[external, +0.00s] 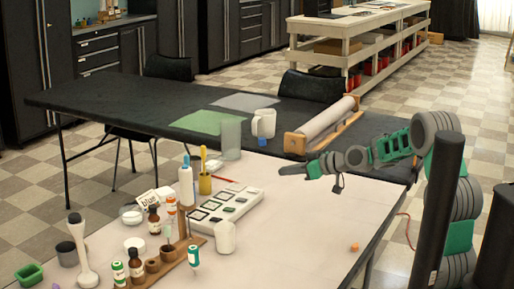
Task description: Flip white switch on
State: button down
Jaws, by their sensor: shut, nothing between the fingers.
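I cannot make out the white switch for certain. A white panel (248,213) with several dark-framed square fields lies on the pale table, and some fields look white and one green. The fields are too small to tell whether any is a switch or how it is set. My gripper (281,171) is shut and empty. It reaches in from the right and points left, and in the picture it is to the upper right of the panel, apart from it.
A wooden rack (160,268) with small bottles and a white stick blender (86,262) stand to the left. A yellow holder (205,184) is behind the panel. The pale table's right part is mostly clear.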

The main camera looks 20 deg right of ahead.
jog(key=shift+r, duration=0.1)
send_over(253, 191)
jog(key=s+d, duration=0.2)
jog(key=d, duration=0.1)
notch_tip(253, 191, down, 3)
notch_tip(253, 191, down, 4)
jog(key=shift+a+r, duration=0.1)
jog(key=shift+a, duration=0.05)
jog(key=shift+f, duration=0.4)
